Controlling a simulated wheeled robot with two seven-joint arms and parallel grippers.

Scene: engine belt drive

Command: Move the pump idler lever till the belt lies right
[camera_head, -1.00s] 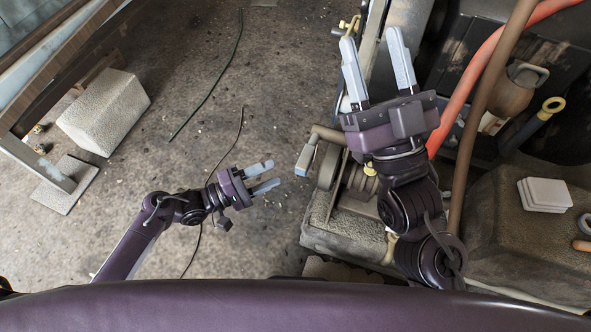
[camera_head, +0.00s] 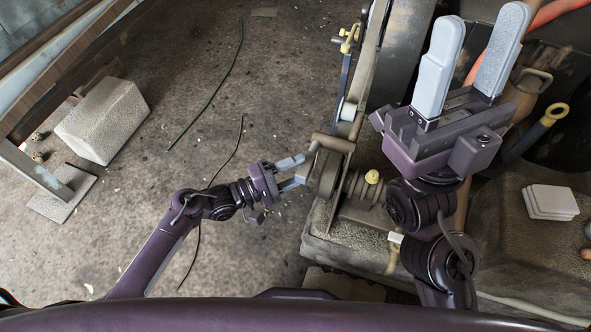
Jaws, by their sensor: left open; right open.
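A tan crank-like lever (camera_head: 332,143) sticks out to the left from the engine's side, beside a round grey pulley (camera_head: 327,174). I cannot tell for sure that it is the pump idler lever. My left gripper (camera_head: 304,171) is open, with its fingertips close to the lever's left end; I cannot tell whether they touch it. My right gripper (camera_head: 475,55) is open and raised high over the engine, with its fingers pointing up in the picture. It hides part of the engine. The belt's run cannot be made out clearly.
A blue bar with a yellow fitting (camera_head: 348,48) stands along the engine's left edge. A yellow-ringed rod (camera_head: 540,127) and a white block (camera_head: 550,202) are at right. A pale stone block (camera_head: 103,122) lies on the floor at left. The floor between is mostly clear.

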